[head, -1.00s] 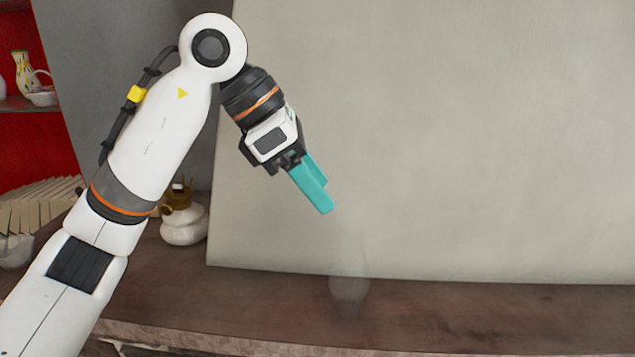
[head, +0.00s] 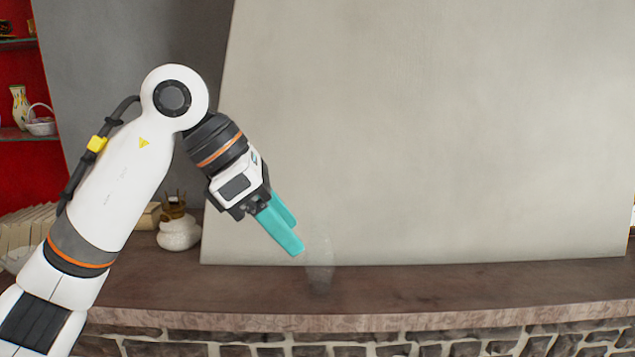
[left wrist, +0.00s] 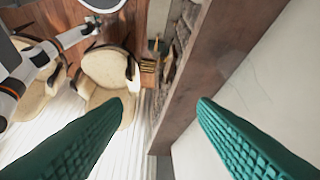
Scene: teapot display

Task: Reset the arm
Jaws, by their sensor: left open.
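My left arm comes in from the left in the head view and bends down at the elbow. Its left gripper (head: 294,238), with teal fingers, hangs in front of the pale panel, close to a faint see-through glass (head: 320,265) on the brown ledge. In the left wrist view the two teal fingers (left wrist: 160,105) are wide apart with nothing between them. I cannot tell whether the gripper touches the glass.
A white pot (head: 179,234) stands on the ledge (head: 420,290) behind my left arm. A large pale panel (head: 430,130) rises at the back. The ledge's right part is clear. The wrist view shows cream chairs (left wrist: 105,70).

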